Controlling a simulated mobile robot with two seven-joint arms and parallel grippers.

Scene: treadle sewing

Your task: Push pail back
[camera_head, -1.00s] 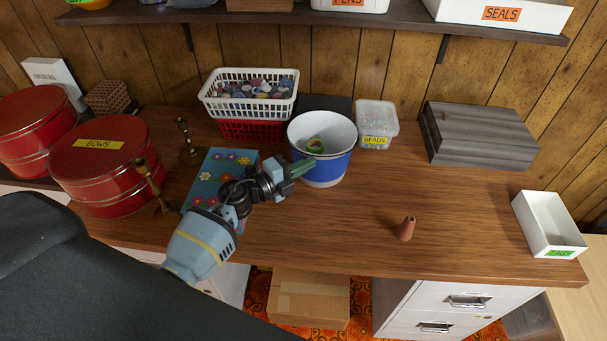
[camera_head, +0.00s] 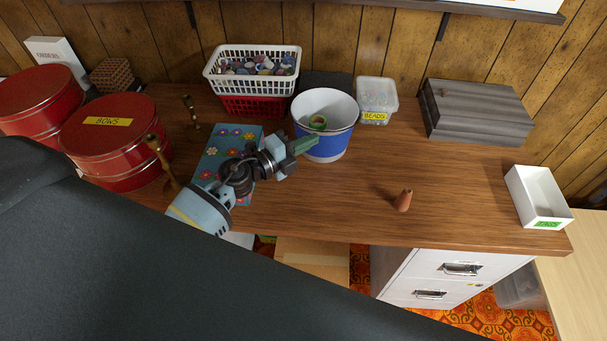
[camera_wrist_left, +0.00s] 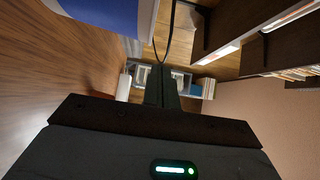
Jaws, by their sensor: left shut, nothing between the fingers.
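In the left wrist view the pail's blue side (camera_wrist_left: 112,14) shows at the upper left. My left gripper (camera_head: 305,146) is shut and empty, its tips at the pail's front left side. I cannot tell whether they touch it. Its shut fingers also show in the left wrist view (camera_wrist_left: 161,86). My right gripper is in neither view.
Behind the pail is a dark box (camera_head: 325,82). A white basket (camera_head: 251,84) stands left of it and a clear beads box (camera_head: 375,104) right. A flowered box (camera_head: 212,150) lies beside my arm. A terracotta cone (camera_head: 403,201) stands on otherwise clear desk to the right.

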